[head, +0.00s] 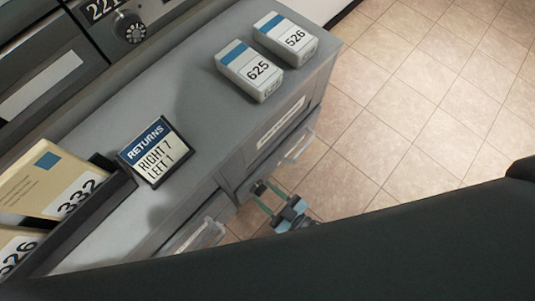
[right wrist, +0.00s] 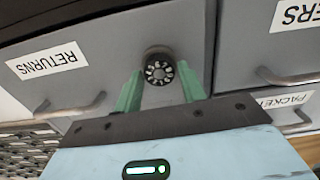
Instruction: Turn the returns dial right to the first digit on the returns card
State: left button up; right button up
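The returns card (head: 153,160) stands on the counter in the head view and reads "RIGHT 7, LEFT 1". In the right wrist view a round black dial (right wrist: 158,67) with pale digits sits on the grey drawer front beside the "RETURNS" label (right wrist: 47,62). My right gripper (head: 264,187) is in front of the drawers in the head view. In the right wrist view its green fingers (right wrist: 161,86) are apart, with the dial between and just past their tips; contact cannot be told. The dial's pointer setting is too small to read. My left gripper is not in view.
Another dial (head: 130,28) is on the mailbox front by "221". Two small boxes, "625" (head: 249,76) and "526" (head: 286,43), stand on the counter (head: 200,35). A tray (head: 75,222) holds envelopes (head: 45,185). Drawer handles (right wrist: 75,105) project near the gripper. The tiled floor (head: 420,90) is clear.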

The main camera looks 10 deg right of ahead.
jog(key=c, duration=0.6)
jog(key=shift+m, duration=0.3)
jog(key=m, duration=0.5)
jog(key=shift+d+m, duration=0.1)
jog(key=shift+m, duration=0.2)
jog(key=m, duration=0.3)
jog(key=shift+f+m, duration=0.1)
jog(key=shift+m, duration=0.3)
jog(key=m, duration=0.3)
jog(key=shift+m, duration=0.3)
jog(key=m, duration=0.3)
jog(key=shift+m, duration=0.3)
jog(key=m, duration=0.3)
jog(key=shift+f+m, duration=0.1)
jog(key=shift+m, duration=0.2)
jog(key=m, duration=0.7)
jog(key=shift+f, duration=0.1)
